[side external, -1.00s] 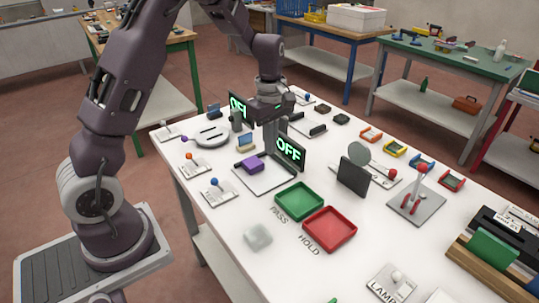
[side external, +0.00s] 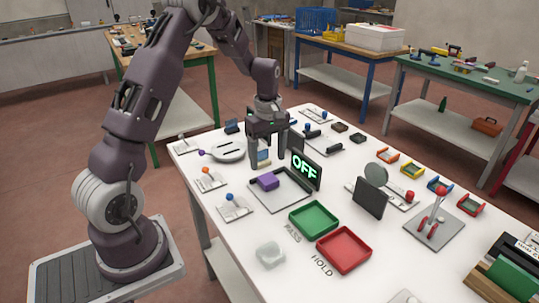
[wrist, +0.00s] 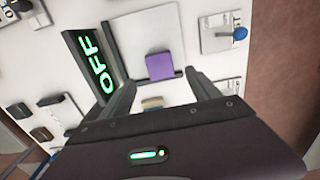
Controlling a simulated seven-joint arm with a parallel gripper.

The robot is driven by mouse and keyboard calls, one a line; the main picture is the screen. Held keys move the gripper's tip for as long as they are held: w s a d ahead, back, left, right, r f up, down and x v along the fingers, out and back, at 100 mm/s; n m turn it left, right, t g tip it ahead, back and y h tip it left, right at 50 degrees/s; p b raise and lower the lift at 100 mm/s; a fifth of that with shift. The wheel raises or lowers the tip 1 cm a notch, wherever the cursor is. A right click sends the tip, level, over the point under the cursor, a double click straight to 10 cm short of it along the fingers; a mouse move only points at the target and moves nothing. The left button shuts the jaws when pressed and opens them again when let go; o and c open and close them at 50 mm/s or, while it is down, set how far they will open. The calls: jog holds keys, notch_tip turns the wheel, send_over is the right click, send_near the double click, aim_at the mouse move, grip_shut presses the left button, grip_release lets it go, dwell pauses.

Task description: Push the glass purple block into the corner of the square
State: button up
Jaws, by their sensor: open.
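The purple block (side external: 268,181) lies on the light square plate (side external: 283,201) with thin dark edging. In the wrist view the block (wrist: 159,66) sits at the plate's near edge, with bare plate (wrist: 150,30) beyond it and a small gap to the dark-edged left corner. Whether it touches the edging is unclear. My gripper (side external: 267,151) is open and empty, behind the block in the side view and apart from it. In the wrist view its two fingers (wrist: 158,84) spread either side of the block's near side.
A lit OFF sign (side external: 305,170) stands right beside the plate. A small tan-and-blue block (side external: 263,156) shows between my fingers in the side view. Green (side external: 314,220) and red (side external: 344,249) trays and a clear block (side external: 270,254) lie in front. Lever plates (side external: 234,207) line the left edge.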

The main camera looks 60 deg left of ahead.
aim_at(268, 178)
notch_tip(268, 178, down, 7)
jog(key=shift+r, duration=0.2)
jog(key=c, duration=1.3)
jog(key=o, duration=1.3)
jog(key=shift+r, duration=0.1)
notch_tip(268, 178, up, 7)
